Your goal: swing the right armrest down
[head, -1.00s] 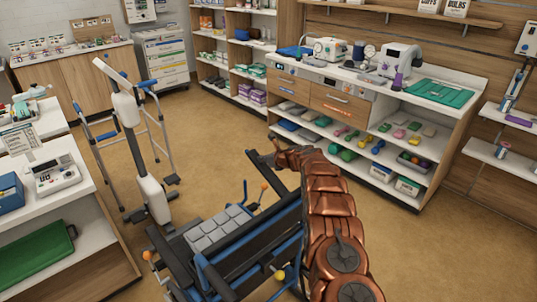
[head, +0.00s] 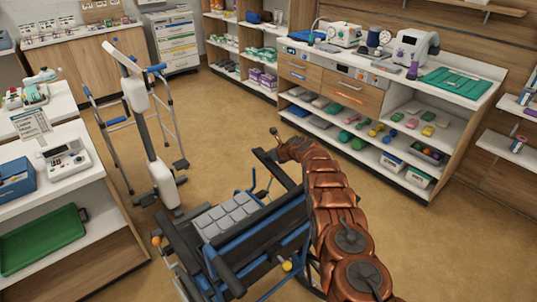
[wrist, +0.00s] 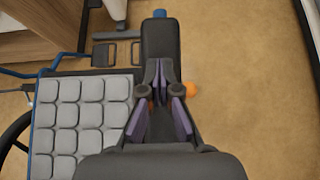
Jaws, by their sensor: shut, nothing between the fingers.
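The wheelchair has a grey padded seat (head: 226,217) and a dark, blue-edged backrest (head: 262,240). Its right armrest (head: 279,172) is a dark bar on the right side of the seat. In the wrist view the armrest's black pad (wrist: 160,48) runs up the middle, with a blue tip at its far end. My gripper (wrist: 158,75) is shut and empty, its purple-padded fingers over the pad. I cannot tell whether they touch it. In the head view my copper arm hides part of the armrest, and the fingers are not clear. The armrest's exact tilt is unclear.
A grey post with a white body (head: 160,180) and a blue-handled walking frame (head: 178,130) stand beyond the wheelchair. White-topped shelves (head: 60,205) are at the left. A long shelf unit (head: 385,125) stands at the back right. Bare floor lies between.

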